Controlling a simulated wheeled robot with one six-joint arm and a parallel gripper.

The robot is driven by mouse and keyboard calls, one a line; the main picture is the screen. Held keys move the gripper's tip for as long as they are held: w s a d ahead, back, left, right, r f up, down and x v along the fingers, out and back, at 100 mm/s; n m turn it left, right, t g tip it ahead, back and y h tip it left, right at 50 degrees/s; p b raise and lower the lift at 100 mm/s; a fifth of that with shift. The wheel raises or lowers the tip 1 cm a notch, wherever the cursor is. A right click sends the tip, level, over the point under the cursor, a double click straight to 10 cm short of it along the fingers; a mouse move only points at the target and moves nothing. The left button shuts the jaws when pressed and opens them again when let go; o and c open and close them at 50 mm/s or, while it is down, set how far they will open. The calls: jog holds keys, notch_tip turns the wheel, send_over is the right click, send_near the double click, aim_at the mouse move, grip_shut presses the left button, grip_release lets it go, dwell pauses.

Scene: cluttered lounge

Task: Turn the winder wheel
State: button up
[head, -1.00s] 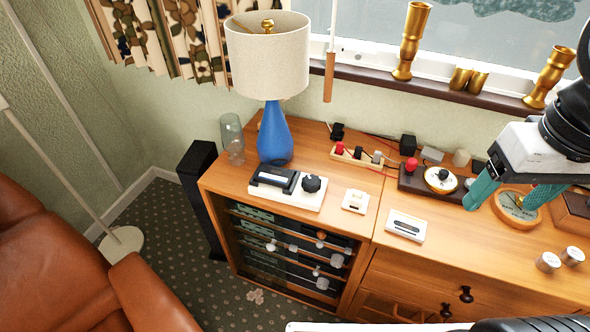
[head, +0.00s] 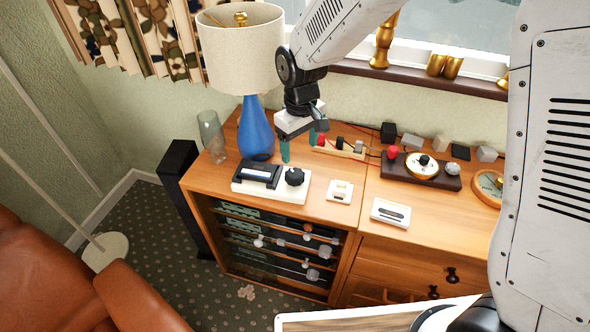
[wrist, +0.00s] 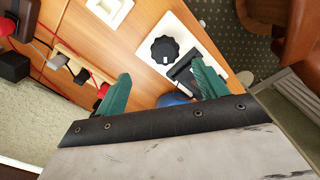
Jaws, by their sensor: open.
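A black scalloped knob wheel (head: 295,177) stands on a white base (head: 268,193), right of a black cassette unit (head: 259,173). In the wrist view, the same knob (wrist: 163,50) shows a white mark and lies just ahead of my fingertips, between their lines. My gripper (head: 299,147) has teal fingers, is open and empty, and hangs above and behind the base. A second wheel, a cream and gold disc (head: 422,166) with a black knob, sits on a dark base further right. I cannot tell from the pictures which one is called the winder wheel.
A blue lamp (head: 256,135) stands close left of my gripper, with a glass vase (head: 212,135) beyond it. A wooden strip of plugs (head: 340,148) with a red cord lies behind. A white switch plate (head: 340,190) and a white cassette (head: 391,212) lie to the right.

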aim_at(295, 173)
jog(key=shift+w+a+f, duration=0.15)
jog(key=shift+a+f, duration=0.2)
jog(key=shift+f, duration=0.2)
jog(key=shift+w+a+f, duration=0.1)
jog(key=shift+a+f, duration=0.2)
jog(key=shift+f, duration=0.25)
notch_tip(295, 173, down, 7)
jog(key=shift+f, duration=0.2)
jog(key=c, duration=1)
